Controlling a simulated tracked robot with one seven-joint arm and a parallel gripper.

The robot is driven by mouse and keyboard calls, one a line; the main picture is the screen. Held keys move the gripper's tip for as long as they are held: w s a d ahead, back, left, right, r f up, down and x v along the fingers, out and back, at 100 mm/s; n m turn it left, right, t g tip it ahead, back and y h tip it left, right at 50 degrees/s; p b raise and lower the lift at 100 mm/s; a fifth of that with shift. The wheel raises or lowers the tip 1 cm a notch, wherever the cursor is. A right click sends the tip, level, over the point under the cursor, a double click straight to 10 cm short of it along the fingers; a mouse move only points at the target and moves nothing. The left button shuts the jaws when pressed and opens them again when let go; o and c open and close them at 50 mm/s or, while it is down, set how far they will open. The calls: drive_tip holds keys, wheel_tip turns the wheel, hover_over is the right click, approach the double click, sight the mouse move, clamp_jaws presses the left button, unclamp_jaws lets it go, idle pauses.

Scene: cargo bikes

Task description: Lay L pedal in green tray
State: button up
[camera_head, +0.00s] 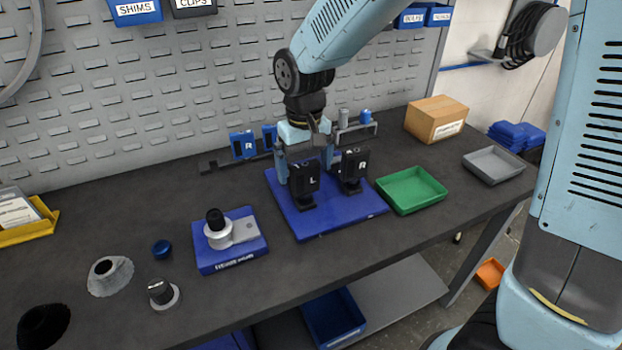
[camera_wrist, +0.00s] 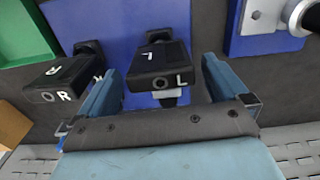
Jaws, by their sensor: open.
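The L pedal (camera_head: 304,182) is a black block with a white L, standing on a dark foot on the blue mat (camera_head: 320,222). The R pedal (camera_head: 353,166) stands on the same mat to its right. My gripper (camera_head: 305,168) is at the pedals from behind and above. In the wrist view, the open jaws of my gripper (camera_wrist: 155,85) stand either side of the L pedal (camera_wrist: 158,72), with a gap on both sides. The R pedal (camera_wrist: 62,80) is just outside one finger there. The green tray (camera_head: 411,189) is empty, right of the mat.
A grey tray (camera_head: 494,164) and a cardboard box (camera_head: 436,118) lie further right. Behind my gripper is a dark bar with blue R-marked blocks (camera_head: 243,145). A blue fixture (camera_head: 232,243) with a metal hub is left of the mat.

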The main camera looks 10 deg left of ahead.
drive_tip(key=shift+f, duration=1)
drive_tip(key=shift+r, duration=0.15)
drive_tip(key=c, duration=1.2)
